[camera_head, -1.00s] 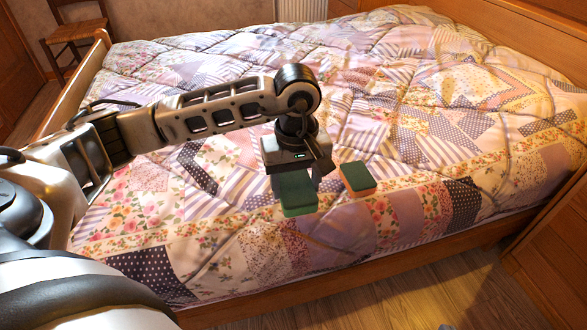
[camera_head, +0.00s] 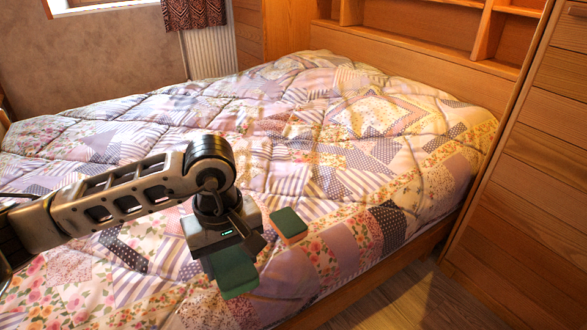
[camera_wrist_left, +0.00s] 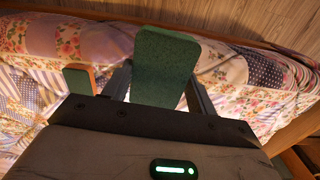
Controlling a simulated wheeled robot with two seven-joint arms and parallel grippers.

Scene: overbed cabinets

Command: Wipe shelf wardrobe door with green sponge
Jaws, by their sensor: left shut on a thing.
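My left gripper (camera_head: 232,250) is above the near part of the bed, shut on a green sponge (camera_head: 236,279). In the left wrist view the green sponge (camera_wrist_left: 166,66) stands out between the two fingers. A second sponge (camera_head: 289,223), green on top with an orange side, lies on the quilt just right of the gripper. It also shows at the left of the wrist view (camera_wrist_left: 78,80). A wooden wardrobe with slatted doors (camera_head: 545,170) stands at the right. Which of its parts is the shelf wardrobe door, I cannot tell. My right gripper is not in view.
A bed with a patchwork quilt (camera_head: 260,135) fills the middle. Wooden open shelves (camera_head: 430,22) stand behind its headboard. A strip of wooden floor (camera_head: 400,300) lies between the bed and the wardrobe. A curtain and radiator (camera_head: 207,50) are at the back.

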